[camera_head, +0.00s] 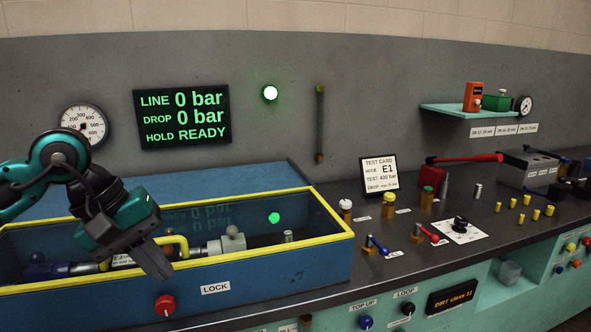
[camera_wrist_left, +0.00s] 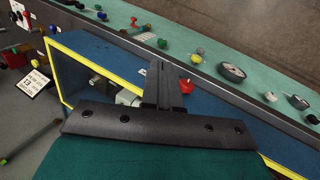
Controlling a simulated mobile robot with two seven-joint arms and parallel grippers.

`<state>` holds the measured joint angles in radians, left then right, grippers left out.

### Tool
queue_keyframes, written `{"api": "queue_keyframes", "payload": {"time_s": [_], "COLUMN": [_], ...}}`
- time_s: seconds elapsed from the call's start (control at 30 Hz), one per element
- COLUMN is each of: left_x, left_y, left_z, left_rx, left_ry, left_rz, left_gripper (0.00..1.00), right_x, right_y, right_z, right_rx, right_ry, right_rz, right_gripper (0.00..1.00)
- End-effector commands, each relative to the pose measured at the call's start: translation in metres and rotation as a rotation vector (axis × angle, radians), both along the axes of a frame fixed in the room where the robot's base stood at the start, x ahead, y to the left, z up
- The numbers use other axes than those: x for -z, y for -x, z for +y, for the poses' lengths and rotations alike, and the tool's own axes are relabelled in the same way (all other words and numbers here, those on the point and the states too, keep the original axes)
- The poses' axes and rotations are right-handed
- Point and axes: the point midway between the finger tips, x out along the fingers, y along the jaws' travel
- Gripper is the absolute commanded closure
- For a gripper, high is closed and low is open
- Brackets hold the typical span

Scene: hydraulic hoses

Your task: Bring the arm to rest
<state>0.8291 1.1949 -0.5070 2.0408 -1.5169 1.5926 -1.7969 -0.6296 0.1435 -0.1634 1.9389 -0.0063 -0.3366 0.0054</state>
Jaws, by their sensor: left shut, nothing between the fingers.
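My left gripper (camera_head: 158,266) hangs over the front of the blue test box (camera_head: 250,283) with the yellow rim, its arm coming in from the left. Its fingers are together and empty. In the left wrist view the shut fingers (camera_wrist_left: 158,78) point out past the box's yellow edge, near a red knob (camera_wrist_left: 187,86). Behind the fingers in the head view, a hose assembly with grey fittings (camera_head: 228,241) lies in the box; part of it is hidden by the gripper. My right gripper is not in view.
A red button (camera_head: 165,305) sits on the box front, beside the LOCK label. A display (camera_head: 182,116) reads 0 bar and READY; a green lamp (camera_head: 270,93) glows. The bench to the right holds a test card (camera_head: 380,175), knobs, valves and a red-handled tool (camera_head: 463,158).

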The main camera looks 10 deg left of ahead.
Motion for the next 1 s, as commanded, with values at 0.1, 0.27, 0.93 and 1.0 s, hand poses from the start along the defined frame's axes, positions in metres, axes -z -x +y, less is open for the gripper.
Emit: {"api": "queue_keyframes", "payload": {"time_s": [0.1, 0.27, 0.93, 1.0], "left_x": [0.024, 0.022, 0.273, 0.300], "left_y": [0.009, 0.018, 0.035, 0.057], "left_z": [-0.078, -0.158, -0.104, -0.103], "left_rx": [-0.092, -0.357, 0.791, 0.704], "left_ry": [0.390, 0.952, -0.905, -0.783], "left_rz": [0.192, 0.617, -1.223, -1.093], "left_gripper": [1.00, 1.00, 1.00, 1.00], "right_x": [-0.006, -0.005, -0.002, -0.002], "right_y": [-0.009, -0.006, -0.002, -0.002], "right_z": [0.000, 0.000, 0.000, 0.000], "right_rx": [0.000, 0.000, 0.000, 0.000], "right_ry": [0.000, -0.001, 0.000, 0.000], "right_rz": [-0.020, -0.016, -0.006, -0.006], "right_gripper": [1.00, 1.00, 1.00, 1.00]}}
